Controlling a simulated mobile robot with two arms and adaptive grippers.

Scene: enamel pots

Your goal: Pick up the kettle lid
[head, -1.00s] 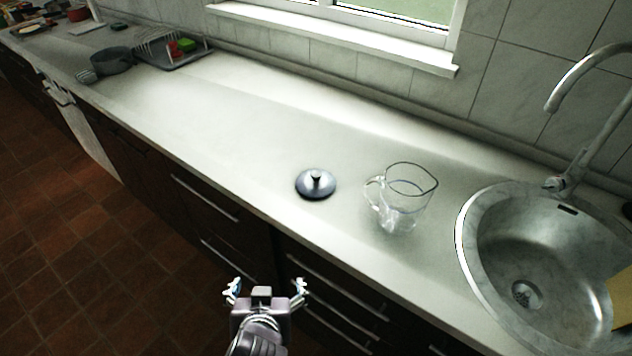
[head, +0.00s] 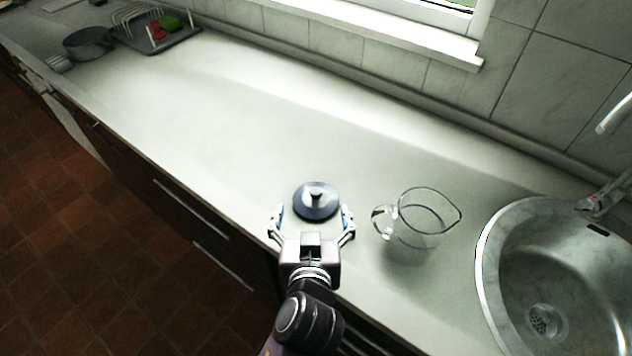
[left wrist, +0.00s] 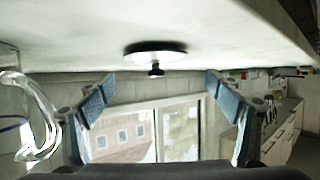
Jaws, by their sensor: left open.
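The kettle lid (head: 317,202) is a dark blue-grey disc with a small knob on top. It lies flat on the counter, knob up, left of the glass jug. My left gripper (head: 312,217) is open at the lid's near side, its fingers spread a little wider than the lid. In the left wrist view, which is upside down, the lid (left wrist: 155,50) with its knob lies beyond and between the two open fingertips (left wrist: 160,84). Nothing is between the fingers. I cannot tell whether a finger touches the lid. My right gripper is not in view.
A clear glass jug (head: 425,222) stands close to the right of the lid, its handle toward it. A round metal sink (head: 485,250) is at the right. A dark pot (head: 88,44) and a dish rack (head: 160,40) stand far left. The counter behind the lid is clear.

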